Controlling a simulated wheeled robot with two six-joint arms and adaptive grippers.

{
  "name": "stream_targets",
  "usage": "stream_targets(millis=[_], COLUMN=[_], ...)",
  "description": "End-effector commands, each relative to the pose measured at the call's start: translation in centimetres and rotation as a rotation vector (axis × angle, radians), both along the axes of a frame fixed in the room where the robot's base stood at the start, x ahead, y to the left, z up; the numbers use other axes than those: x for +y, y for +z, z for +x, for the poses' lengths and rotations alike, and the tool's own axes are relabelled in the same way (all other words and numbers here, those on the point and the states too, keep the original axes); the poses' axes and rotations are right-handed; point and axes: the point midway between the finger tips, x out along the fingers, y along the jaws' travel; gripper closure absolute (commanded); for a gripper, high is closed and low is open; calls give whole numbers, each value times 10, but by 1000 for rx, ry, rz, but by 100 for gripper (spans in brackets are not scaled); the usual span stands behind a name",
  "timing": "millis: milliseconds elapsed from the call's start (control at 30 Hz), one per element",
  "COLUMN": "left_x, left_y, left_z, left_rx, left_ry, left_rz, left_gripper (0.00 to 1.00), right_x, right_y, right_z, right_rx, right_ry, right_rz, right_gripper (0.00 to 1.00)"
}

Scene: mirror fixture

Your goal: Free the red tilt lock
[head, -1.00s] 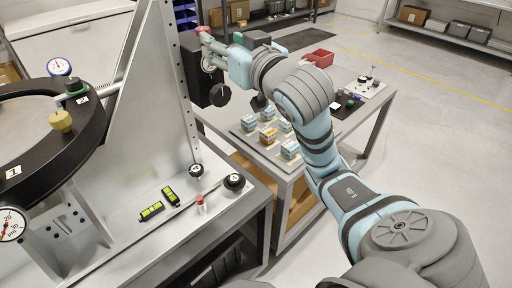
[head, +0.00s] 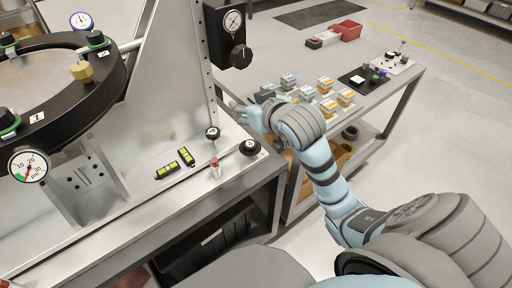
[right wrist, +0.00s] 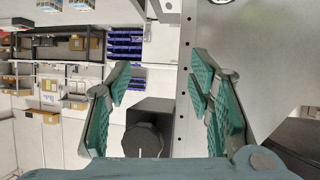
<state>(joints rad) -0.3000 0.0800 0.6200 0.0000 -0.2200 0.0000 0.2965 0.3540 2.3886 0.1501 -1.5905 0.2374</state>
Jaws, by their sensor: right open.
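A small upright post with a red top (head: 214,163), which looks like the red tilt lock, stands on the grey fixture bench, right of two yellow-green levels. My right gripper (head: 234,110) is beyond it, by the upright plate's right edge, clear of the red-topped post. In the right wrist view its two teal-padded fingers (right wrist: 160,76) are spread with nothing between them. The black box with a round knob (right wrist: 143,140) shows behind the gap, and the red-topped post does not show there. My left gripper is not in view.
Black knobs (head: 250,147) (head: 212,133) stand near the post. The tall plate (head: 165,75) and black ring (head: 62,97) with gauges fill the left. A side table (head: 375,95) holds several small boxes and a red bin (head: 346,31). Floor is free at right.

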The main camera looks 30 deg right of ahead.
Motion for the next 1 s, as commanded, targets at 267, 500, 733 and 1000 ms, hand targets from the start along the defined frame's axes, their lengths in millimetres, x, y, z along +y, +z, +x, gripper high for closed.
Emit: stream_targets(millis=[267,500,733,1000], left_x=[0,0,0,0], left_y=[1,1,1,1], left_z=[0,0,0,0], left_rx=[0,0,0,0], left_ry=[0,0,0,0], left_rz=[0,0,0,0], left_gripper=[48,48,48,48], right_x=[5,8,8,15], right_y=[-76,-108,-111,-149], right_z=[-25,-41,-42,-79], right_rx=[160,230,236,338], right_ry=[10,15,15,27], right_rz=[-3,-6,-8,-12], right_gripper=[52,52,52,52])
